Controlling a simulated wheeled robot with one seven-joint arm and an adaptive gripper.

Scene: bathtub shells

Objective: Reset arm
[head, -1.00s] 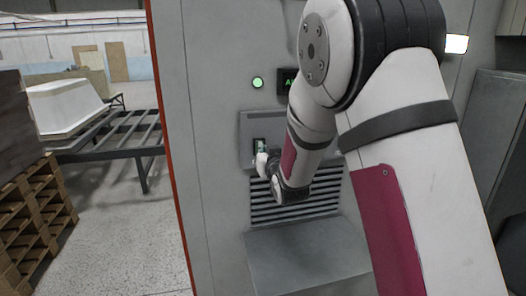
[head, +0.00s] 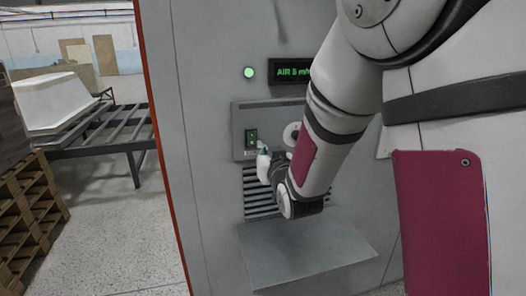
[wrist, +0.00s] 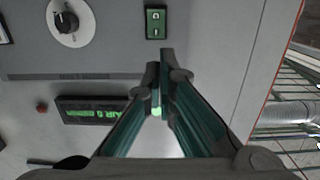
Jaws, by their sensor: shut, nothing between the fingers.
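My gripper (head: 262,150) is in front of the grey machine panel (head: 240,115), low and just right of the green rocker switch (head: 252,137). In the wrist view my gripper (wrist: 160,62) has its two green fingers shut together with nothing between them. The switch (wrist: 156,22) shows past the fingertips, with a visible gap in the picture. My arm bends in from the right in the head view and hides part of the panel.
A lit green lamp (head: 249,72) and a green-text display (head: 292,71) are above. A white dial (head: 292,134) is right of the switch. A sloping grey shelf (head: 300,250) juts out below the vent. At left are wooden pallets (head: 25,205) and a white tub shell (head: 55,100) on a rack.

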